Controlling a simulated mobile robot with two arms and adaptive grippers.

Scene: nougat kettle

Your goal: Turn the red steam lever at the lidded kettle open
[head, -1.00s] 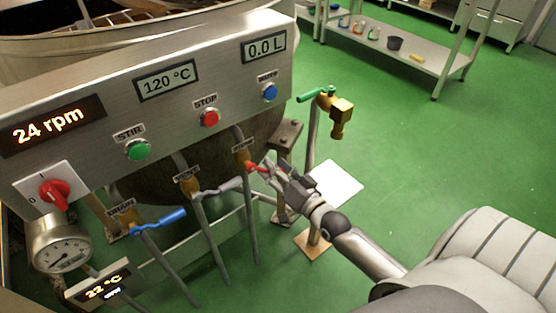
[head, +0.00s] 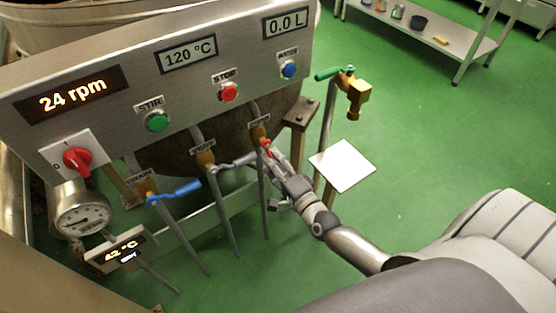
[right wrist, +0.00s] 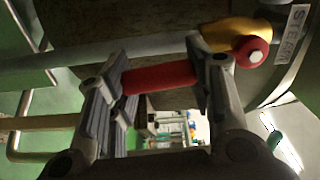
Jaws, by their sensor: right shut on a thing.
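The red steam lever (head: 265,145) sits on the rightmost brass valve (head: 258,131) under the kettle's control panel and slants steeply down, slightly right. My right gripper (head: 269,153) is shut on the lever and partly hides it. In the right wrist view the red lever bar (right wrist: 160,77) lies across between the finger pads, and its round red hub (right wrist: 251,51) is at the upper right beside the brass valve body. My left gripper is not in view.
A grey lever (head: 232,165) and a blue lever (head: 178,193) are on valves to the left. A green-handled brass tap (head: 357,92) stands to the right, near a white plate (head: 343,166). Green floor (head: 440,130) is free at right.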

